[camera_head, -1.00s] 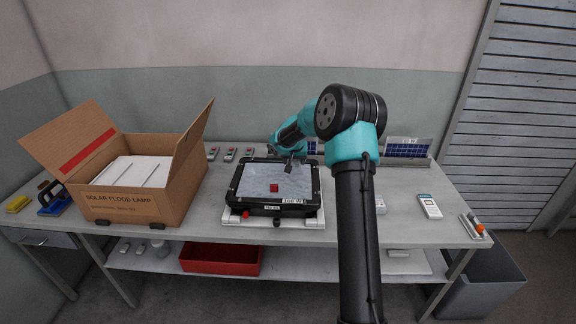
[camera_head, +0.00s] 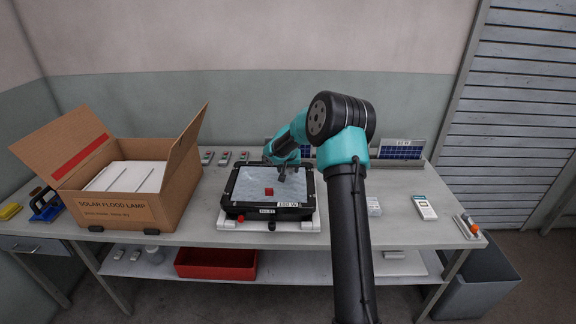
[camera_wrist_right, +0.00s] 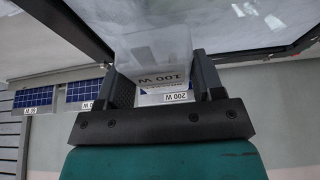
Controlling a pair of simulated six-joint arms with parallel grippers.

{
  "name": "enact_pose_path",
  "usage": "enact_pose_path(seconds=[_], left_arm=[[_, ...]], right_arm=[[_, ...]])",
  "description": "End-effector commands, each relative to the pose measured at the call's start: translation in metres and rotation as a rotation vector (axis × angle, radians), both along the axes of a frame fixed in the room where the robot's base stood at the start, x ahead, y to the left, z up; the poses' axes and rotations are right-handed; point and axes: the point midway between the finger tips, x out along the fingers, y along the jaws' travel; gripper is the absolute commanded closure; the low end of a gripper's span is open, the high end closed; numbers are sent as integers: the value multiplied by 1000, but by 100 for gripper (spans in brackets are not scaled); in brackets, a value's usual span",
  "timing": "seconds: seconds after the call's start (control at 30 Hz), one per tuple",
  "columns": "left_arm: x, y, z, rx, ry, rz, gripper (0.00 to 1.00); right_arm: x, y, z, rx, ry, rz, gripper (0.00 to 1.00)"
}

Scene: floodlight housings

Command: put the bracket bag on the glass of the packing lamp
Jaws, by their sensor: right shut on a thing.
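The packing lamp (camera_head: 232,205) lies glass up on a white stand on the bench, with a "100 W" label on its front edge. A small red square shows on its pale glass (camera_head: 250,178). My right gripper (camera_head: 291,173) is over the far right part of the glass. In the right wrist view, my right gripper (camera_wrist_right: 160,85) is shut on a translucent bag marked "100 W", which I take as the bracket bag (camera_wrist_right: 155,50). The bag is hard to make out in the head view. I cannot tell whether it touches the glass. My left gripper is out of view.
An open carton (camera_head: 130,208) marked "SOLAR FLOOD LAMP" stands left of the lamp. Small solar panels (camera_head: 401,150) stand at the back. A white handheld device (camera_head: 425,208) lies at right. A red tray (camera_head: 216,264) is on the lower shelf.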

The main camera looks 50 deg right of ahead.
Motion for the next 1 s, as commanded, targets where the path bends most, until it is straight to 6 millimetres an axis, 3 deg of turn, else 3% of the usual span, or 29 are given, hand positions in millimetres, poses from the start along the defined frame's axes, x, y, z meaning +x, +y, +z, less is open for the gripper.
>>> enact_pose_path(seconds=[0.5,1.0], left_arm=[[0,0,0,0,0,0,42],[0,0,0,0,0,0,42]], right_arm=[[0,0,-31,-1,1,2,70],[0,0,-37,0,0,1,70]])
